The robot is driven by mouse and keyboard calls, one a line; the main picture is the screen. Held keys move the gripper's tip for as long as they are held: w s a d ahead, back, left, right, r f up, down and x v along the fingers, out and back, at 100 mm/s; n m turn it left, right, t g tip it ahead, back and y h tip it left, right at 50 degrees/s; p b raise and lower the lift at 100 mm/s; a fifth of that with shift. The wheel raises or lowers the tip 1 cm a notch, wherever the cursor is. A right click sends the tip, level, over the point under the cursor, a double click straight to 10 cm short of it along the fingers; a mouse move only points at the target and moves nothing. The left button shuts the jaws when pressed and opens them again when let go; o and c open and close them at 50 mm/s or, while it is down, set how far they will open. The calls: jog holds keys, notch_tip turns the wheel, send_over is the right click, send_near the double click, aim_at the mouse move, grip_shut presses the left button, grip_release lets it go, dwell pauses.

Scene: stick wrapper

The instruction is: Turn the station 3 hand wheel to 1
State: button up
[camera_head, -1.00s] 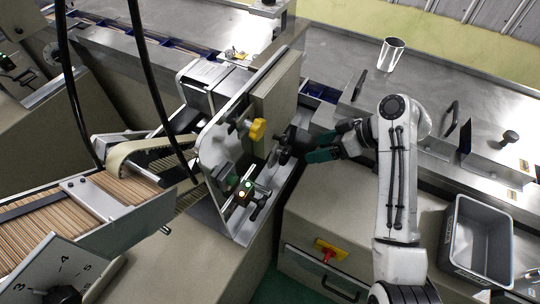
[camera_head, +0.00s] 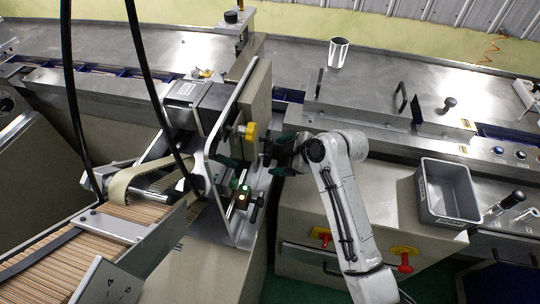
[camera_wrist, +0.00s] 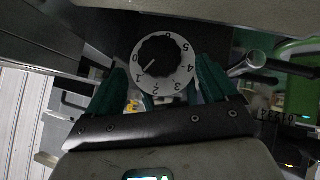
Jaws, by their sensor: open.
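The hand wheel is a black knob (camera_wrist: 157,57) on a round white dial (camera_wrist: 187,68) numbered around its rim, in the upper middle of the wrist view. Its white mark points lower left, toward the low numbers; I cannot tell exactly which one. My gripper (camera_wrist: 165,80) is open, with one green finger left of the dial and the other right of it. In the head view my gripper (camera_head: 279,153) reaches left to the upright plate, and the dark wheel (camera_head: 267,151) is partly hidden by the fingers. I cannot tell whether they touch it.
A yellow knob (camera_head: 251,131) sits on the upright metal plate (camera_head: 218,133), left of my gripper. A small lit fixture (camera_head: 243,190) is just below. A grey bin (camera_head: 425,207) and red handles on yellow plates (camera_head: 404,251) are to the right. Black cables hang at left.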

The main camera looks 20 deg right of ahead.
aim_at(270, 157)
jog(key=shift+x, duration=2.1)
jog(key=c, duration=1.1)
